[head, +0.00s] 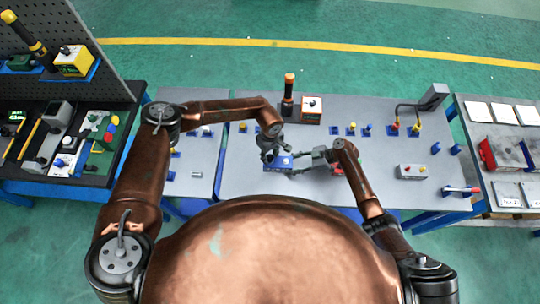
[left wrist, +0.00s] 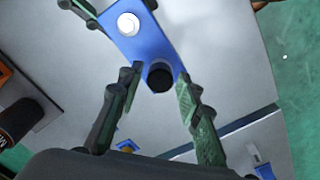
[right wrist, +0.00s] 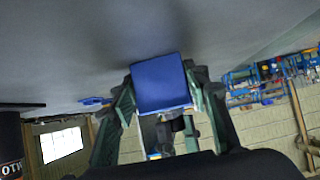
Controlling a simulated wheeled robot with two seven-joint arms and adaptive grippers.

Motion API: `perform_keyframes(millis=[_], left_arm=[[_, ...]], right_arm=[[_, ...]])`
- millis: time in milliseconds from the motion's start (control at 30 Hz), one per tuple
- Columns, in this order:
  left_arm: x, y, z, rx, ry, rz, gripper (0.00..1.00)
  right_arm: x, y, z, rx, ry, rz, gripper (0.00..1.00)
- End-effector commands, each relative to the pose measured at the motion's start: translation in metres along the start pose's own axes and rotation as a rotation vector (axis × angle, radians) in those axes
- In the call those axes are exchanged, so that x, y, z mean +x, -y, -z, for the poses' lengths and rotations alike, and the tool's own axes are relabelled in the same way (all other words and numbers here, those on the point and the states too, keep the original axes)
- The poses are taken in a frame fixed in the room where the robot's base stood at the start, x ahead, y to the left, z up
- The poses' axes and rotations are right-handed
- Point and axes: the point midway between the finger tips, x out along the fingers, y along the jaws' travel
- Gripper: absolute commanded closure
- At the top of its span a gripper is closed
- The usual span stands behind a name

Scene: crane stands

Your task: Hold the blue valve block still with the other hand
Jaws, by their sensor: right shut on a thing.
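The blue valve block (head: 283,161) is at the front middle of the grey workbench. In the left wrist view the blue valve block (left wrist: 150,40) has a white round part and a black knob (left wrist: 160,76) near its end. My right gripper (head: 302,166) is shut on the block; in the right wrist view its fingers (right wrist: 160,90) flank the block's blue face (right wrist: 160,84). My left gripper (head: 270,155) is over the block from above. In the left wrist view its fingers (left wrist: 160,76) are apart, either side of the black knob; contact is not visible.
A grey button box (head: 411,171) sits to the right. Small blue fixtures line the back. The bench front right of centre has free room.

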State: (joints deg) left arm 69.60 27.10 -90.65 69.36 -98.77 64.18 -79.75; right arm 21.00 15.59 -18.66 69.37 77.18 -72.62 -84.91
Motion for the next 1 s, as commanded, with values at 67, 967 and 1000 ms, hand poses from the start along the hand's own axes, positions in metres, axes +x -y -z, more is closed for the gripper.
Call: perform_keyframes(millis=[67,967,1000], left_arm=[[0.0,0.0,0.0,-0.001,0.0,0.0,0.61],[-0.026,0.0,0.0,-0.004,0.0,-0.001,0.57],[-0.029,0.0,0.001,-0.004,0.0,-0.001,0.57]], right_arm=[[0.0,0.0,0.0,0.0,0.0,0.0,0.9],[0.0,0.0,0.0,0.0,0.0,0.0,0.9],[0.0,0.0,0.0,0.0,0.0,0.0,0.9]])
